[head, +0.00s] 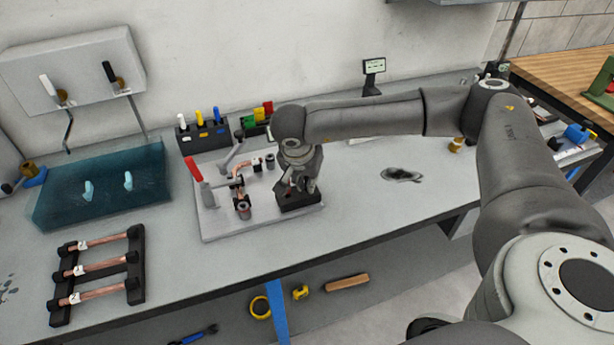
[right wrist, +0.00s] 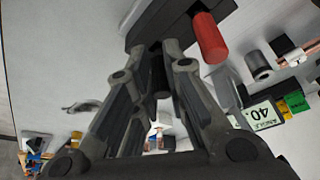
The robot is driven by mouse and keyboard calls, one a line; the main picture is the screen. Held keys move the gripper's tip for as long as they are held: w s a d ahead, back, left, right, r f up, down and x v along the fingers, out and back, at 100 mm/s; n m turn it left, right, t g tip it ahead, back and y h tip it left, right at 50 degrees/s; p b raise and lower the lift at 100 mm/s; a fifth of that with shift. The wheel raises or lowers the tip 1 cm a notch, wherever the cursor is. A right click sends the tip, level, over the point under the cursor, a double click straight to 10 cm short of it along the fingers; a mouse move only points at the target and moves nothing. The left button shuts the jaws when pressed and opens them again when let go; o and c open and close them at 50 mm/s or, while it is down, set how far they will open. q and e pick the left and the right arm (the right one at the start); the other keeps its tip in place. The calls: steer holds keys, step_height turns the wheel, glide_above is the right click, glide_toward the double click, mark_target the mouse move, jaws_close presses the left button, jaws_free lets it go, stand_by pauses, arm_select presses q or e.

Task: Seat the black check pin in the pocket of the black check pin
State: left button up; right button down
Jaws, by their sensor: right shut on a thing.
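My right gripper (head: 300,184) points down over a black block (head: 299,201) at the right front of the light fixture plate. In the right wrist view the fingers (right wrist: 163,48) close in at this block (right wrist: 190,12), beside an upright red pin (right wrist: 210,38). They are shut on a dark piece, which I take as the black check pin; it is mostly hidden. Its lower end and the pocket are hidden by fingers and block, so I cannot tell how deep it sits. My left gripper is not in view.
The fixture plate (head: 222,224) carries a red-handled clamp (head: 193,168) and copper parts. A rack with coloured handles (head: 203,133) stands behind. A display (head: 373,67) stands at the back. Copper tubes lie on a black rack (head: 136,268) at left. The bench right of the plate is mostly clear.

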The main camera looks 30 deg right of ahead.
steer(key=shift+f, duration=0.15)
steer(key=c, duration=1.8)
jaws_free()
steer(key=shift+o, duration=0.2)
steer(key=shift+r, duration=0.2)
steer(key=b+v, duration=0.3)
steer(key=v, duration=0.9)
